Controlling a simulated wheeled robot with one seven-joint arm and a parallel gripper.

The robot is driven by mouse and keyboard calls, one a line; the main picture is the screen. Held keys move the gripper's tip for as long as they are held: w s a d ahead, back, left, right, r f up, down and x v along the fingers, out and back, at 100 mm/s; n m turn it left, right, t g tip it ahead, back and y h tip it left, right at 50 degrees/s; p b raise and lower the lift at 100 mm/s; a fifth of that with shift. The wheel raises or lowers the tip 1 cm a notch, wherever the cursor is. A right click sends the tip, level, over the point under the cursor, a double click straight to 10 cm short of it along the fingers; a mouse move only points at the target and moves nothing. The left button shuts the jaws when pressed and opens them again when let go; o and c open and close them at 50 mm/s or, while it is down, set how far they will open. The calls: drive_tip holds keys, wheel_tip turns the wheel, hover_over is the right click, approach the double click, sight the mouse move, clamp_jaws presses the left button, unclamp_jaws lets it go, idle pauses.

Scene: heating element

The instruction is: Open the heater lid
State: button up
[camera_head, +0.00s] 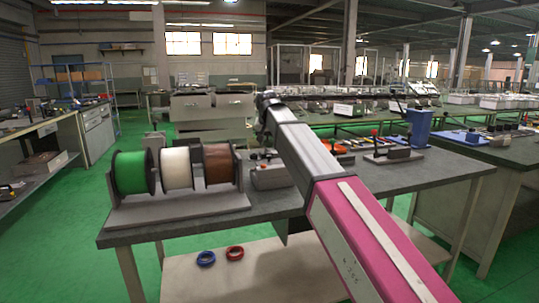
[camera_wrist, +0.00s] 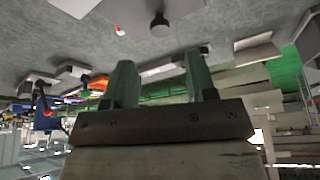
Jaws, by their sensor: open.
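A small grey box with dark and red knobs on top (camera_head: 270,176) stands on the grey workbench (camera_head: 360,178), just right of the spools. It may be the heater, but I cannot clearly make out a lid. My arm passes in front of its right side and hides part of the bench. My gripper (camera_wrist: 158,68) shows in the wrist view with its two fingers apart and nothing between them. In that view a black knob (camera_wrist: 160,25) and a small red-tipped part (camera_wrist: 119,29) lie beyond the fingertips, apart from them.
Green, white and brown spools (camera_head: 177,168) stand on a rack at the bench's left. A black-levered device (camera_head: 393,154), orange rings and a blue block (camera_head: 418,126) are at the right. The bench's front right is clear.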

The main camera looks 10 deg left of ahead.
sight(269, 156)
drive_tip(key=x, duration=0.7)
drive_tip(key=shift+f, duration=0.1)
clamp_jaws()
